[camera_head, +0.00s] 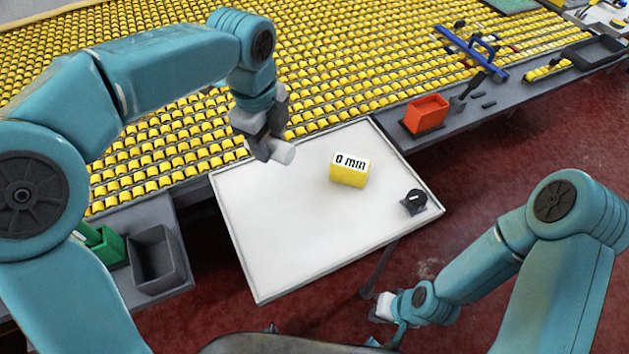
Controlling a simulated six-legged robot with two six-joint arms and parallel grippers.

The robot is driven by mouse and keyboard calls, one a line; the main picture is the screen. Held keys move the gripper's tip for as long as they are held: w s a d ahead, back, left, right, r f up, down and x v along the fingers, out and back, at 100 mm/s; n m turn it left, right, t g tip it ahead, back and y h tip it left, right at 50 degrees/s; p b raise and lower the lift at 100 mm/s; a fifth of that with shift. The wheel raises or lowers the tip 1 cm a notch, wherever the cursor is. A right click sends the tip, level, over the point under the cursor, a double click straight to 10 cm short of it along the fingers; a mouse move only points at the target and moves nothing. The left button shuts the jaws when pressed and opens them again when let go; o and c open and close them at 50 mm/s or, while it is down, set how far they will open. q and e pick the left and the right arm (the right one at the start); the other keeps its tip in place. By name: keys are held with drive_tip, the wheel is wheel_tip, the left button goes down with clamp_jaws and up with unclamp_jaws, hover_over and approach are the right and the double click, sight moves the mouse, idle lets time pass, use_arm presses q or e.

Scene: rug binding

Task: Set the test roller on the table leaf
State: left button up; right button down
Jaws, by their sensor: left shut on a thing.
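The test roller (282,153) is a small light grey cylinder. My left gripper (267,143) is shut on it and holds it over the far left part of the white table leaf (290,235); I cannot tell whether the roller touches the leaf. The roller's near end sticks out of the jaws and the rest is hidden by them. The leaf is flat with a thin grey rim. My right gripper (384,308) is low, beyond the leaf's near right edge, and too small and turned to show its jaws clearly.
A yellow block marked "0 min" (349,170) stands on the leaf, with a black knob-like piece (414,201) near its right corner. An orange bin (425,114) sits behind right. Grey (158,258) and green (103,244) bins are at left. The leaf's front half is clear.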

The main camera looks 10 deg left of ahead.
use_arm(q)
drive_tip(key=shift+w+d+r+m, duration=0.15)
drive_tip(key=shift+d+m, duration=0.1)
drive_tip(key=shift+m, duration=0.3)
drive_tip(key=shift+s+d+r+m, duration=0.1)
drive_tip(key=shift+d+r+m, duration=0.1)
drive_tip(key=shift+m, duration=0.35)
drive_tip(key=b, duration=0.1)
hover_over(284, 205)
wheel_tip(284, 205, down, 15)
drive_tip(key=shift+a+f, duration=0.1)
drive_tip(key=shift+f, duration=2.35)
